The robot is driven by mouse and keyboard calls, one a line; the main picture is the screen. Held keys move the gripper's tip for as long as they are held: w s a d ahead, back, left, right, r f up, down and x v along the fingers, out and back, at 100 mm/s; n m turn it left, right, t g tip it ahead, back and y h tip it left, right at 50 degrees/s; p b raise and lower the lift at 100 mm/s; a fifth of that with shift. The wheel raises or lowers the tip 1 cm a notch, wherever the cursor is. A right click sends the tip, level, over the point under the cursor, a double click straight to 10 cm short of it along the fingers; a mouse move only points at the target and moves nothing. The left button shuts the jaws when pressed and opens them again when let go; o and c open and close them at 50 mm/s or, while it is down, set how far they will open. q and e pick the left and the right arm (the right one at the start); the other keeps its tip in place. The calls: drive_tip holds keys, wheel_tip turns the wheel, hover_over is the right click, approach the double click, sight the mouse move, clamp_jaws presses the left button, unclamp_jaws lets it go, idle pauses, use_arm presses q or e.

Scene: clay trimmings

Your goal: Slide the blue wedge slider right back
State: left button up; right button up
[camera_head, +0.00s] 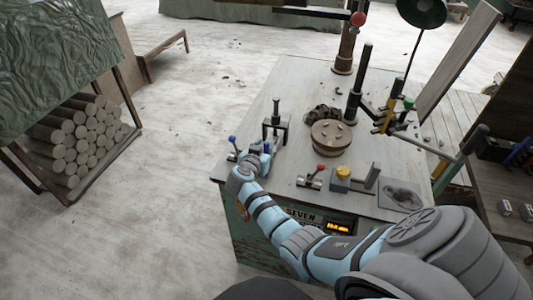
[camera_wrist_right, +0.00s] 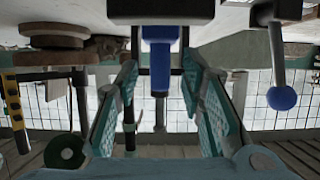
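My right gripper (camera_head: 258,153) is low over the near left edge of the workbench top (camera_head: 289,92). In the right wrist view its two teal-padded fingers (camera_wrist_right: 160,82) stand apart. A blue peg with a dark tip (camera_wrist_right: 160,56) shows in the gap between them, joined to a dark block (camera_wrist_right: 160,10). I see clear space on both sides of the peg, so the fingers do not grip it. This peg may be the blue wedge slider's handle; I cannot make out a wedge shape. My left gripper is in neither view.
A lever with a blue ball (camera_head: 232,139), also in the right wrist view (camera_wrist_right: 281,98), stands close beside the gripper. A black bracket (camera_head: 275,121) stands behind. A red-knobbed lever (camera_head: 320,167), yellow button (camera_head: 343,172) and round turntable (camera_head: 331,137) are to the right.

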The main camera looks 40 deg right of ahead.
drive_tip(key=shift+w+d+f+b, duration=0.35)
drive_tip(key=shift+w+d+f, duration=0.1)
drive_tip(key=shift+d+f, duration=0.1)
drive_tip(key=shift+w+d+r, duration=0.1)
drive_tip(key=shift+w+d, duration=0.1)
drive_tip(key=shift+d, duration=0.1)
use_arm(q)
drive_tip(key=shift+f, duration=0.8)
use_arm(e)
drive_tip(key=shift+r, duration=0.1)
clamp_jaws()
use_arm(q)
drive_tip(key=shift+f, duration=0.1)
